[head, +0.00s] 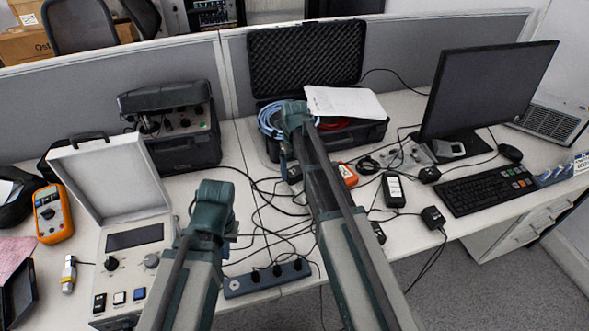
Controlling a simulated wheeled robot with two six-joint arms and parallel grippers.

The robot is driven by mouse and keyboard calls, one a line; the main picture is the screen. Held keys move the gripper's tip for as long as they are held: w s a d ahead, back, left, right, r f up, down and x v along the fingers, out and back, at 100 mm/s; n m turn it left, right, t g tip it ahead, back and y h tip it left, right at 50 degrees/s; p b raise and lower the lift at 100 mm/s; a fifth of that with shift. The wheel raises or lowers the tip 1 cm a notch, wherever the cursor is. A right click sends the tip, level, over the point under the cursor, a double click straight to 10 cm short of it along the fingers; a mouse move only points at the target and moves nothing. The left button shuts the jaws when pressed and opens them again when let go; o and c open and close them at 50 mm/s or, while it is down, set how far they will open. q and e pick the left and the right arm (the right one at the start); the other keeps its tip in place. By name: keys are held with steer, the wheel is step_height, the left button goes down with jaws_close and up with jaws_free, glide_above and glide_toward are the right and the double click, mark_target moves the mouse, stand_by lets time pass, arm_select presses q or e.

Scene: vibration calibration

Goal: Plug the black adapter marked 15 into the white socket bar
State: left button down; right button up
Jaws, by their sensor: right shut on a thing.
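The socket bar (266,279) lies near the table's front edge, grey-blue in this light, with several black plugs along it. My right gripper (287,158) is at the far end of my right arm, near the open case, pointing down. It is shut on a small black thing (293,174), probably an adapter, partly hidden by the arm; its marking is unreadable. My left gripper (226,240) is left of and behind the socket bar; its fingers are mostly hidden by its own wrist, so its opening is unclear. Black adapters (433,217) lie right of my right arm; no 15 is readable.
Loose black cables cover the table's middle. An open grey instrument (132,240) and an orange multimeter (52,214) stand left. The open foam-lined case (306,60) is behind.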

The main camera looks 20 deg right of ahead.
steer(key=shift+f, duration=0.1)
steer(key=o, duration=1.2)
steer(key=shift+c, duration=0.2)
arm_select(q)
steer(key=shift+r+p, duration=2.5)
arm_select(e)
steer(key=shift+r, duration=2.55)
steer(key=shift+r, duration=0.1)
arm_select(q)
step_height(320, 180, up, 14)
steer(key=p, duration=1.3)
steer(key=shift+p, duration=0.4)
arm_select(e)
step_height(320, 180, up, 14)
steer(key=shift+f, duration=0.2)
arm_select(q)
steer(key=shift+f, duration=0.2)
